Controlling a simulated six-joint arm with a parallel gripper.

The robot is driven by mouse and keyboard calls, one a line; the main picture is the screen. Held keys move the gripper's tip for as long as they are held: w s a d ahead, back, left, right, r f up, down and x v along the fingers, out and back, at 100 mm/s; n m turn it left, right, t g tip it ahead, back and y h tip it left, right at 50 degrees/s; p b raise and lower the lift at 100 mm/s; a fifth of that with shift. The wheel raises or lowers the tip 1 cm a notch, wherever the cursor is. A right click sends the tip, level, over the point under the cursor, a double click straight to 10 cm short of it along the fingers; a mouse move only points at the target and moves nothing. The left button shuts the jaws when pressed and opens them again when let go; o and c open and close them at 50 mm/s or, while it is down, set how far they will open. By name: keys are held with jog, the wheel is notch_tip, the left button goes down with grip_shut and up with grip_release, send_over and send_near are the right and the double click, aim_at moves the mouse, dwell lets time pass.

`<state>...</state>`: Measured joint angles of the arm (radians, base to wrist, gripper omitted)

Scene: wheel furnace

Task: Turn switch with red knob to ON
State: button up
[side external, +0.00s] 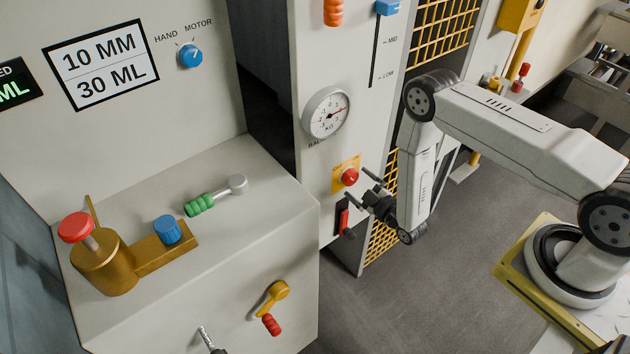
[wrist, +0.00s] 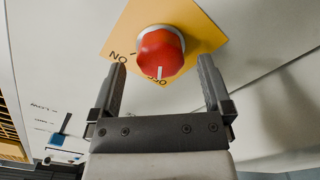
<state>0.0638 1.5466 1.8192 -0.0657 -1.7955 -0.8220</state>
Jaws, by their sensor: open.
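The red knob (wrist: 160,52) sits on a yellow plate (wrist: 205,22) on the panel. Its white pointer mark faces the partly hidden OFF lettering (wrist: 155,78). The ON lettering (wrist: 119,56) shows at the plate's left in the wrist view. In the side view the red knob (side external: 349,177) is below the round dial. My gripper (side external: 362,188) is open and empty, in front of the panel close to the knob. In the wrist view the fingers of my gripper (wrist: 162,64) are spread to either side of the knob, with gaps. I cannot tell the remaining depth to the knob.
A red-and-black rocker switch (side external: 343,220) lies just below the knob. A round dial (side external: 326,114) is above, and a blue slider (side external: 388,7) higher up. Yellow mesh (side external: 384,238) is at the right. A grey bench (side external: 270,190) with levers stands left.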

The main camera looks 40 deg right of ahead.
jog(key=shift+w, duration=1.15)
jog(key=shift+c, duration=0.2)
jog(key=c, duration=1.2)
jog(key=shift+o, duration=0.2)
jog(key=shift+m, duration=0.5)
jog(key=m, duration=0.2)
jog(key=shift+m, duration=0.3)
jog(key=m, duration=0.3)
jog(key=shift+a+m, duration=0.1)
jog(key=shift+m, duration=0.2)
jog(key=m, duration=0.6)
jog(key=shift+s+m, duration=0.1)
jog(key=shift+m, duration=0.3)
jog(key=shift+f, duration=0.1)
